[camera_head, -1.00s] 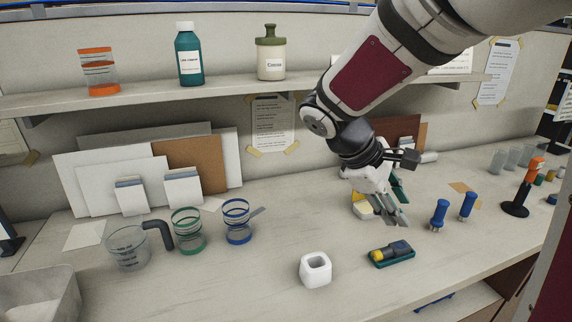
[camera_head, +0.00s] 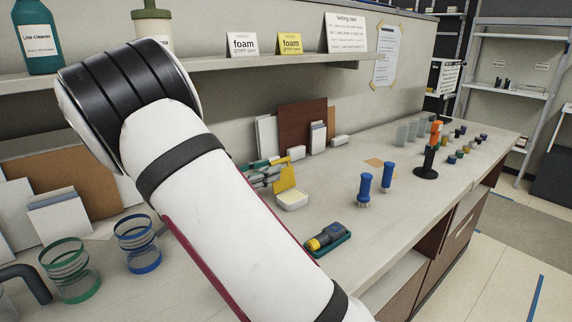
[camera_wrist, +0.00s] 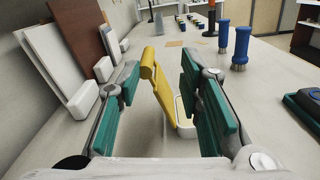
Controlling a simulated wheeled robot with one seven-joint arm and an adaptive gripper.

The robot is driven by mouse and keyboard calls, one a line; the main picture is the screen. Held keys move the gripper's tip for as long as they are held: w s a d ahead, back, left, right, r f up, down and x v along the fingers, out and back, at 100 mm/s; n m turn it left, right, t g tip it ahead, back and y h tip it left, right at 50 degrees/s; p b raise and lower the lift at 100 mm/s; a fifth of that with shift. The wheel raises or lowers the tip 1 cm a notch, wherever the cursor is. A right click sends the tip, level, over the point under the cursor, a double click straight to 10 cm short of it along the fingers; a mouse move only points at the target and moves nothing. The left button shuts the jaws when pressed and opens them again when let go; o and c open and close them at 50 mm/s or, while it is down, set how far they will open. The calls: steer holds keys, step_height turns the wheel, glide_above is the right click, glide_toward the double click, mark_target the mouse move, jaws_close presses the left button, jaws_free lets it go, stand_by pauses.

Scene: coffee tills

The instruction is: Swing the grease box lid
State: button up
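The grease box is a small white tub (camera_head: 292,201) with pale contents on the counter. Its yellow lid (camera_head: 285,178) stands raised, steeply tilted, at the tub's left side. My gripper (camera_head: 266,174) is left of the tub, low over the counter, partly hidden by my arm in the head view. In the wrist view, the teal-padded fingers of my gripper (camera_wrist: 160,72) are spread apart. The lid (camera_wrist: 156,82) shows between them, nearer the left finger; I cannot tell whether it touches. The tub (camera_wrist: 186,121) is partly hidden by the right finger.
Two blue-handled tools (camera_head: 365,191) stand right of the tub. A green tray (camera_head: 329,241) with a blue and yellow item lies in front. Boards (camera_head: 302,128) and white blocks lean on the wall behind. An orange-topped black stand (camera_head: 430,160) is farther right. Bare counter lies between them.

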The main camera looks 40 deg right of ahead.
glide_above(288, 179)
steer(key=shift+a+b, duration=0.1)
steer(key=shift+b, duration=0.25)
